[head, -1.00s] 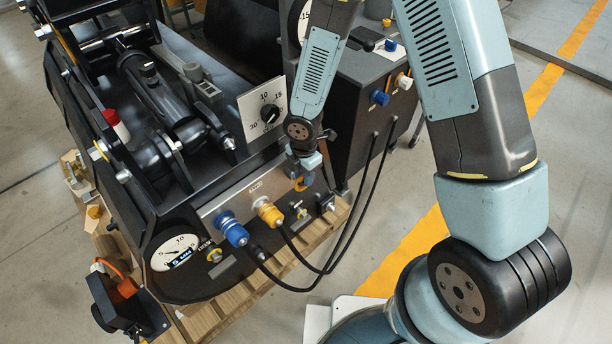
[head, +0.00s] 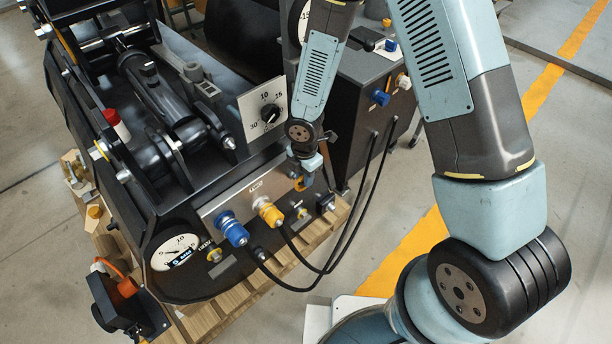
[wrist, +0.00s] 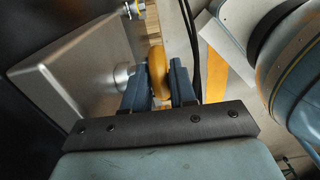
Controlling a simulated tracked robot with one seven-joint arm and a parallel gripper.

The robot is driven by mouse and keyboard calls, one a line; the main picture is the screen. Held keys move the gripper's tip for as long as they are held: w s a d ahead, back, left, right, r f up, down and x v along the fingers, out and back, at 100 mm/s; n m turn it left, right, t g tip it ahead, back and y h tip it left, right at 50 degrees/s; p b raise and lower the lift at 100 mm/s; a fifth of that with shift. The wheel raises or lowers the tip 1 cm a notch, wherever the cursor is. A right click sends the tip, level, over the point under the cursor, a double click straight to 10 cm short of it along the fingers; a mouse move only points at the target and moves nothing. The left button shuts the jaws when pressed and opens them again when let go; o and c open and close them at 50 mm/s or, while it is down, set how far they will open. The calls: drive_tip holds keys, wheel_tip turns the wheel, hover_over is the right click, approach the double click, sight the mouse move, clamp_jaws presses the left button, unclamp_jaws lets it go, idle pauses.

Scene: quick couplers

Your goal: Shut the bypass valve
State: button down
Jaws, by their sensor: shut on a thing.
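The bypass valve appears as a rounded yellow-orange handle (wrist: 157,72) in the wrist view, beside a round metal boss (wrist: 123,76) on a grey metal plate. My gripper (wrist: 159,92) is shut on this handle, one dark blue-grey finger on each side. In the head view my gripper (head: 304,166) is at the right end of the machine's front panel, and a bit of the orange handle (head: 300,184) shows below it. The fingers and arm hide most of the valve there, so I cannot tell its exact angle.
A blue coupler (head: 232,230) and a yellow coupler (head: 268,211) with black hoses stand left of my gripper. A dial plate (head: 265,110) stands above. A pressure gauge (head: 176,252) sits at lower left. A dark cabinet (head: 370,95) is at right.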

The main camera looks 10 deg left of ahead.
drive_tip(key=shift+w+d+f+g+y, duration=0.15)
drive_tip(key=shift+g+y, duration=0.55)
drive_tip(key=shift+g, duration=0.15)
drive_tip(key=shift+w+d+f+g+y, duration=0.1)
drive_tip(key=shift+w+d+g+y, duration=0.05)
drive_tip(key=shift+g+y, duration=0.65)
drive_tip(key=shift+w+d+f+g+y, duration=0.15)
drive_tip(key=shift+w+f+g+y, duration=0.05)
drive_tip(key=shift+g+y, duration=0.65)
drive_tip(key=shift+w+d+f+g+y, duration=0.2)
drive_tip(key=shift+g+y, duration=0.45)
drive_tip(key=shift+g, duration=0.65)
drive_tip(key=c, duration=1.3)
unclamp_jaws()
drive_tip(key=v, duration=1.3)
drive_tip(key=shift+w+d+r, duration=0.2)
drive_tip(key=shift+d, duration=0.15)
